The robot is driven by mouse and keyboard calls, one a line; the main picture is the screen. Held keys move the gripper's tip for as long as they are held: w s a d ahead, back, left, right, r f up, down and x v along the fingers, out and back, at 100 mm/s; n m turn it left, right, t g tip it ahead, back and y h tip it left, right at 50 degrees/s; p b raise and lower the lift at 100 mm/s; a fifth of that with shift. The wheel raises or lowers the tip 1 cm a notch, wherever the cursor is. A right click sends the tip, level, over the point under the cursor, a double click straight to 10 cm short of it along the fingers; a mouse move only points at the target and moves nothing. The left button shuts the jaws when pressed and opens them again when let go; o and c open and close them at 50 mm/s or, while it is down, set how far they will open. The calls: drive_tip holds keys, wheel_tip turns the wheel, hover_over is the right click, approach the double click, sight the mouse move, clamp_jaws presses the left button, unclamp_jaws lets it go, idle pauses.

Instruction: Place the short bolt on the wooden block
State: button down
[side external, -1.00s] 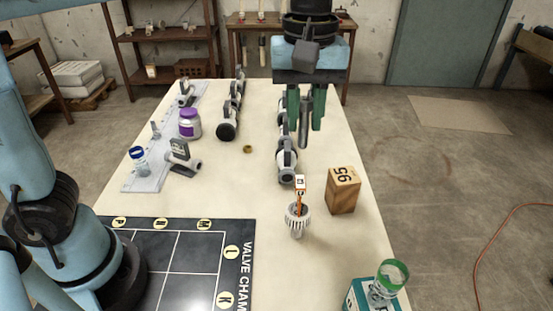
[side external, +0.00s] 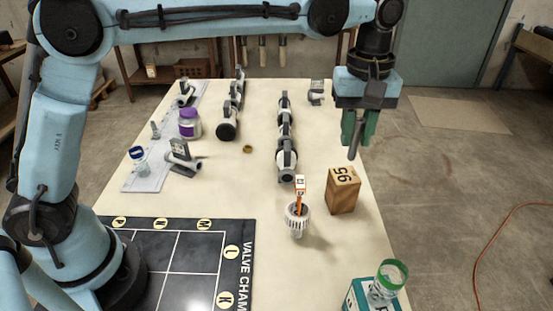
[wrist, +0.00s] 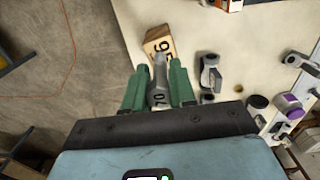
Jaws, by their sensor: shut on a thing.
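My gripper (side external: 358,134) has green fingers shut on a grey bolt (side external: 353,150), which hangs point down and slightly tilted. It is held in the air near the table's right edge, above and behind the wooden block in the side view. The wooden block (side external: 342,191) stands upright on the table, with dark numerals on its pale top. Nothing rests on it. In the wrist view the bolt (wrist: 160,68) lies between the fingers, and its shaft overlaps part of the block (wrist: 157,38). A smaller upright grey pin or bolt (side external: 155,131) stands on the pale sheet at left.
A white slotted cup (side external: 297,221) with an orange-handled item stands left of the block. A row of valve fittings (side external: 285,135) runs behind it. A green-rimmed jar (side external: 389,281) stands at front right.

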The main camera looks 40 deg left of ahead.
drive_tip(key=shift+w+a+f, duration=0.25)
drive_tip(key=shift+w+f, duration=0.05)
drive_tip(key=shift+f, duration=0.6)
drive_tip(key=shift+w+a+f, duration=0.25)
drive_tip(key=shift+w+f, duration=0.1)
drive_tip(key=shift+f, duration=0.6)
drive_tip(key=shift+w+a+f, duration=0.25)
drive_tip(key=shift+w+f, duration=0.05)
drive_tip(key=shift+f, duration=0.6)
drive_tip(key=shift+f, duration=0.15)
drive_tip(key=c, duration=0.9)
unclamp_jaws()
